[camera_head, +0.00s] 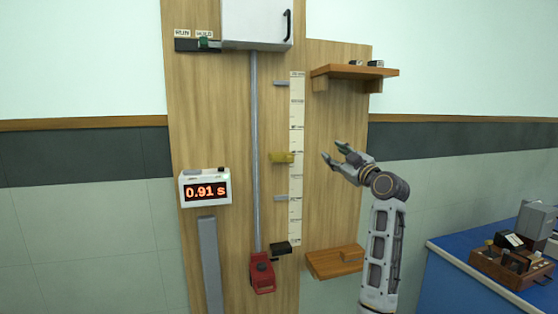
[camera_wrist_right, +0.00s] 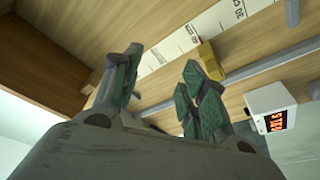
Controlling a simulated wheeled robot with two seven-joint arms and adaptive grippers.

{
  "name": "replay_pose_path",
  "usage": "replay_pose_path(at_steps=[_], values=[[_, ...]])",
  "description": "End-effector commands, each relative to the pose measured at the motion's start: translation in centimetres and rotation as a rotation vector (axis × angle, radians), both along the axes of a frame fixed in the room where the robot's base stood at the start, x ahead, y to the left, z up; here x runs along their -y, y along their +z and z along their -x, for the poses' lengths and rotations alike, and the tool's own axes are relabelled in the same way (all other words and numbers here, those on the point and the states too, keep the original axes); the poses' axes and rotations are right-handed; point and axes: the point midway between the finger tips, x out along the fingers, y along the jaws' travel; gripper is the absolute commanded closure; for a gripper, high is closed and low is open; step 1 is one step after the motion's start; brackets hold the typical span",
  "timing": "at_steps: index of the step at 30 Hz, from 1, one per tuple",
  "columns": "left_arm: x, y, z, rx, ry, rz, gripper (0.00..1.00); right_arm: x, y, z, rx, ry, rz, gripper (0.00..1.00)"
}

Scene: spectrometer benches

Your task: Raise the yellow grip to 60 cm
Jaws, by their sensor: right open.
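The yellow grip (camera_head: 282,157) is a small block beside the white vertical scale (camera_head: 296,200), about mid-height on the wooden board. It also shows in the right wrist view (camera_wrist_right: 209,60), just beyond my fingers. My right gripper (camera_head: 334,155) is open and empty, to the right of the grip at about the same height in the picture, with a visible gap. In the right wrist view its two green fingers (camera_wrist_right: 160,78) stand apart with nothing between them. The scale's numbers are too small to read surely in the head view. My left gripper is not in view.
A grey vertical rod (camera_head: 255,150) runs left of the scale. Wooden shelves jut out above (camera_head: 350,71) and below (camera_head: 335,262) my right gripper. A timer (camera_head: 206,187) reads 0.91 s. A red block (camera_head: 262,274) sits at the rod's foot. A blue bench (camera_head: 455,290) stands right.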

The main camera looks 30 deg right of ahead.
Motion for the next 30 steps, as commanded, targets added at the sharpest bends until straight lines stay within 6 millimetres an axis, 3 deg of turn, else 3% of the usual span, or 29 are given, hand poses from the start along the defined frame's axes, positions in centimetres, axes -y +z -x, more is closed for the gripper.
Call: replay_pose_path(at_steps=[6,15,24,30], values=[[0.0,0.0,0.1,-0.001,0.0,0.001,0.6,-2.8,0.1,1.2,-0.049,0.046,0.245,0.57],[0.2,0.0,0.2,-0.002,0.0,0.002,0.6,-5.1,-2.1,1.3,-0.125,0.111,0.569,0.57],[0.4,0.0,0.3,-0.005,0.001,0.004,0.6,-5.8,-3.5,1.3,-0.159,0.126,0.859,0.57],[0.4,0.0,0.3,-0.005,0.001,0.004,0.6,-5.8,-3.5,1.3,-0.153,0.113,0.935,0.57]])
